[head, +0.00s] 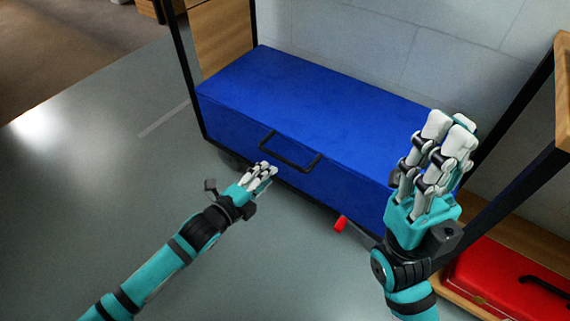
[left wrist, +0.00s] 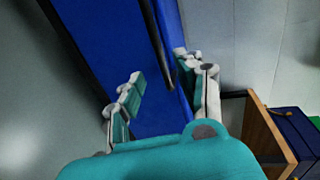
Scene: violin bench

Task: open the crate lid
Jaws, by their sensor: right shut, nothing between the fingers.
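The blue crate (head: 240,130) stands by the wall with its flat blue lid (head: 320,95) down. A black bar handle (head: 290,160) is on its front side. My left gripper (head: 264,170) is just in front of the handle, near its left end. In the left wrist view my left gripper (left wrist: 160,80) is open, with its fingers apart. The handle (left wrist: 156,42) shows there as a dark bar reaching toward the gap between them; I cannot tell whether they touch it. My right gripper (head: 449,128) is shut and empty, raised in front of the crate's right end, which it partly hides.
Black frame posts stand at both ends of the crate. A red case (head: 505,280) with a black handle lies on a wooden shelf at the lower right. A small red object (head: 341,223) is low by the crate's front. The grey floor (head: 110,190) on the left is clear.

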